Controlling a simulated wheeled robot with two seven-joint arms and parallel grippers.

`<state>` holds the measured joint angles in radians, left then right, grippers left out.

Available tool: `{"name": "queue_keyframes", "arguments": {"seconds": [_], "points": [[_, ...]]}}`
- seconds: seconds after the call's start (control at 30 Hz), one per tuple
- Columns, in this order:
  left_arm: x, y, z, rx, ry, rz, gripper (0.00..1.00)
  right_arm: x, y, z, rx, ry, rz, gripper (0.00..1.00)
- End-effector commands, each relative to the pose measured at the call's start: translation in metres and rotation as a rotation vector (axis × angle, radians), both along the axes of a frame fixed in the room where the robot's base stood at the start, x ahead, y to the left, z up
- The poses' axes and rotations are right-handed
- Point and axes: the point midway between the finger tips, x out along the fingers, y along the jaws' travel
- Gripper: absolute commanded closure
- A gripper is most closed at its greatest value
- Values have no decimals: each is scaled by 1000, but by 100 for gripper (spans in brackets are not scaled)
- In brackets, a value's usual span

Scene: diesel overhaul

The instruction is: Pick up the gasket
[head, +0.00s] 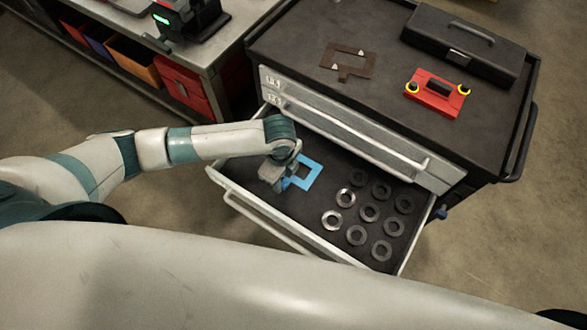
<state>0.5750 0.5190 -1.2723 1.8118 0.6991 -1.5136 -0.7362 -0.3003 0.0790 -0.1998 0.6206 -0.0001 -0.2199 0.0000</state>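A bright blue gasket (314,176), a flat frame with a rectangular opening, is in the open drawer (246,205) of a tool cart, toward its left side. My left gripper (284,184) reaches down into the drawer at the gasket's left edge and hides part of it. Its fingers are small and partly hidden, so I cannot tell whether they are open or shut, or touch the gasket. A brown flat frame-shaped piece (337,72) with a tab lies on the cart top. My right gripper is not in view.
Several metal rings (369,212) lie in rows in the drawer, right of the gasket. The cart top (300,42) carries a red block (435,95) with yellow-ringed knobs and a black toolbox (465,46). A workbench (226,40) with coloured bins stands at the upper left.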

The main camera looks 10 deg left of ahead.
Motion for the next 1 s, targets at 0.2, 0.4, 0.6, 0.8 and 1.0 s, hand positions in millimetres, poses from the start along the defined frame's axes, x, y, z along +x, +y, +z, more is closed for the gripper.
{"name": "queue_keyframes", "arguments": {"seconds": [0.2,0.4,0.6,0.8,1.0], "points": [[0,2,-22,2,2,1,64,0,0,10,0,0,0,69],[0,2,-28,0,-2,0,64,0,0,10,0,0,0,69],[0,2,-28,1,-1,0,64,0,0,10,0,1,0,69],[0,2,-28,1,-1,0,74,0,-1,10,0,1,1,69],[0,2,-27,1,-1,0,100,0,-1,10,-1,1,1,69]]}}
